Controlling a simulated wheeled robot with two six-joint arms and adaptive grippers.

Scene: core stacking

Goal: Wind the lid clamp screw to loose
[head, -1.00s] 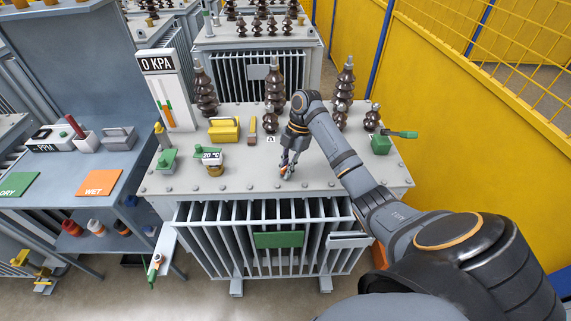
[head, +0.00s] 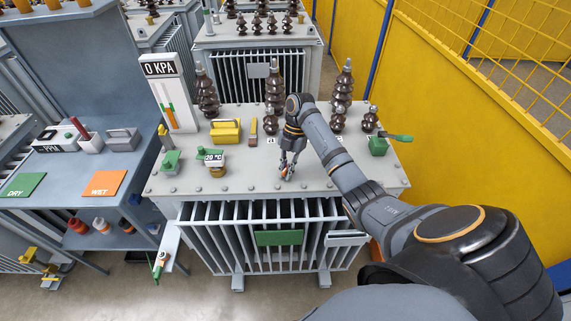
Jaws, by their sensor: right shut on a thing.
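The grey transformer lid (head: 240,181) spans the middle of the head view, with bolts along its front edge. My right gripper (head: 287,173) points down at the front part of the lid, right of its middle. It is shut on a small orange piece (head: 284,170), which looks like the clamp screw. The fingers hide most of this piece, so how far it is wound cannot be seen. My left gripper is not in view.
Brown ribbed insulators (head: 275,88) stand behind the gripper. A yellow block (head: 225,130), a 20 °C gauge (head: 214,157) and green valves (head: 378,146) sit on the lid. A 0 KPA gauge (head: 160,66) rises at back left. A yellow fence (head: 480,120) bounds the right.

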